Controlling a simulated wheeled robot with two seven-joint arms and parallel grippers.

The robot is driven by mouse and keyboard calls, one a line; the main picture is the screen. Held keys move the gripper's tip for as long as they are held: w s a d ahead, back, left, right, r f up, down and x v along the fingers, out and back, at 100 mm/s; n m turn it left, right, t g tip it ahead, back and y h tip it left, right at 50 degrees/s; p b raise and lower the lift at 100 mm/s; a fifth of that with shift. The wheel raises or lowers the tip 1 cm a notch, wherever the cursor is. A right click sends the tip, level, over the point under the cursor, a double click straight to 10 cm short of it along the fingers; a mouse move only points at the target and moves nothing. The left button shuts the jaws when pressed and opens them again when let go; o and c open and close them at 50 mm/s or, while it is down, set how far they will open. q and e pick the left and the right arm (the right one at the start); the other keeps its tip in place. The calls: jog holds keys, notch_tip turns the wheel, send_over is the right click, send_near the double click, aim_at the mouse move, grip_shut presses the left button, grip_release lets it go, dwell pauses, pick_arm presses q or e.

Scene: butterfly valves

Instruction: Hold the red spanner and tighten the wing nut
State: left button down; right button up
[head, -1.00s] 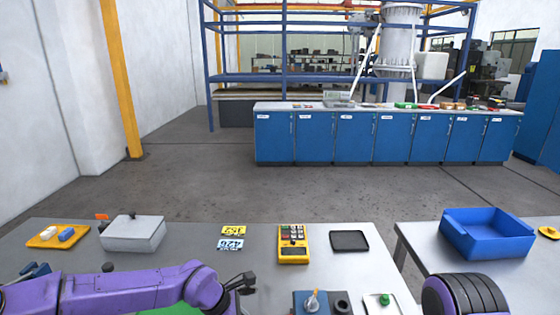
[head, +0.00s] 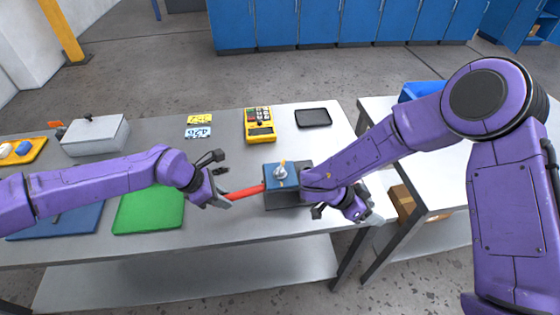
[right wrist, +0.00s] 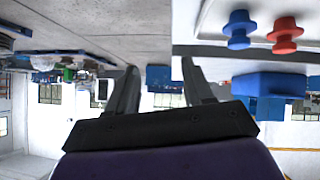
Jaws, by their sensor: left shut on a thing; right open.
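The red spanner (head: 247,192) lies level in the head view, its right end at a blue-topped grey block (head: 275,197). My left gripper (head: 223,197) is shut on the spanner's left end. A small silver piece with an orange tip, which looks like the wing nut (head: 281,172), stands on the block's blue top. My right gripper (head: 345,211) is just right of the block and lower in the picture, apart from the wing nut. Its two fingers stand apart and empty in the right wrist view (right wrist: 160,85). My right forearm hides the block's right side.
A yellow keypad device (head: 259,125), a black tray (head: 313,118) and a grey lidded box (head: 95,136) stand at the back of the table. A green mat (head: 150,210) lies at left. A second table with a blue bin (head: 421,91) is at right.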

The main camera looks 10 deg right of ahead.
aim_at(280, 167)
jog(key=w+a+r+n+y, duration=0.1)
jog(key=w+a+r+y, duration=0.1)
jog(key=w+a+r, duration=0.1)
jog(key=w+a+r+n+y, duration=0.2)
jog(key=w+a+r, duration=0.1)
jog(key=a, duration=0.3)
jog(key=w+a+r+n+y, duration=0.2)
jog(key=w+a+r, duration=0.1)
jog(key=a, duration=0.1)
jog(key=shift+w+a+r, duration=0.1)
jog(key=shift+w+a, duration=0.1)
jog(key=shift+a, duration=0.15)
jog(key=w+a+r+n+t+y, duration=0.1)
jog(key=w+a+r+n+y, duration=0.35)
jog(key=a+r, duration=0.35)
jog(key=shift+n, duration=0.55)
jog(key=f, duration=1)
jog(key=shift+d+f, duration=0.2)
jog(key=shift+f, duration=0.05)
grip_shut()
